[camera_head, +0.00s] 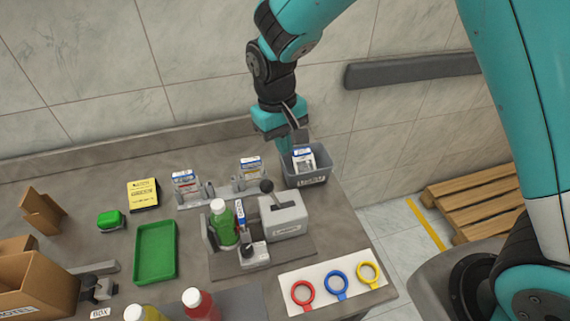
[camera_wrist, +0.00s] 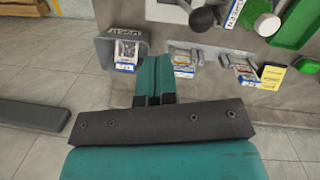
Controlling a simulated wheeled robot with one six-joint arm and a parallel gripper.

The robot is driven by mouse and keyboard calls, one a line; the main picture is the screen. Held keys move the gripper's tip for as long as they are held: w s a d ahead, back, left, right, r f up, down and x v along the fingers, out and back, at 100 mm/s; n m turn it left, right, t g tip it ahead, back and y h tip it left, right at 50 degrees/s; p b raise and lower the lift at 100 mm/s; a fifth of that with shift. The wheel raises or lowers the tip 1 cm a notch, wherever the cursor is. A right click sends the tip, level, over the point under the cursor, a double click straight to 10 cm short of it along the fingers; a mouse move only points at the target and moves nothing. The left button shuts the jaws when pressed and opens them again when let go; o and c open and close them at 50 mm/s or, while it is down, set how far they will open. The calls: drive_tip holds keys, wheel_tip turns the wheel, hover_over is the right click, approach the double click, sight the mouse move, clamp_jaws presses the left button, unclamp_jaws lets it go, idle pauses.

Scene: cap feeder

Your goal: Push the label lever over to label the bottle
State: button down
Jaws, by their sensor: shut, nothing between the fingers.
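The green bottle (camera_head: 222,226) with a white cap stands upright in the grey fixture on the table, and its cap (camera_wrist: 267,25) shows in the wrist view. Beside it is a grey machine (camera_head: 284,218) with a black-knobbed lever (camera_head: 267,187), whose knob (camera_wrist: 202,18) also shows in the wrist view. A second black-knobbed lever (camera_head: 246,238) sits on a small block in front of the bottle. A blue-and-white tag (camera_head: 240,214) stands between bottle and machine; I cannot tell which lever it names. My gripper (camera_head: 286,148) is shut and empty, behind the fixture near the bin; its fingers (camera_wrist: 153,78) are together.
A grey bin (camera_head: 305,181) with a blue-and-white packet stands close by my gripper. Two small holders (camera_head: 186,190) are at the back. A green tray (camera_head: 156,252), cardboard box (camera_head: 40,285), red bottle (camera_head: 200,305) and ring mat (camera_head: 319,301) surround the fixture. The wall is behind.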

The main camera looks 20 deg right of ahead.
drive_tip(key=r, duration=0.4)
drive_tip(key=shift+w+a+b, duration=0.15)
drive_tip(key=shift+a+b, duration=0.2)
drive_tip(key=shift+b, duration=0.05)
drive_tip(key=s+d+r+n+y+b, duration=0.1)
drive_tip(key=s+r+n+y+b, duration=0.1)
drive_tip(key=s, duration=0.9)
drive_tip(key=s+d+r+n+y+b, duration=0.1)
drive_tip(key=s+d+y+b, duration=0.1)
drive_tip(key=s, duration=0.9)
drive_tip(key=shift+d+r+n+t+y+b, duration=0.15)
drive_tip(key=shift+r+n+t+y+b, duration=0.35)
drive_tip(key=shift+b, duration=0.45)
drive_tip(key=shift+f, duration=0.1)
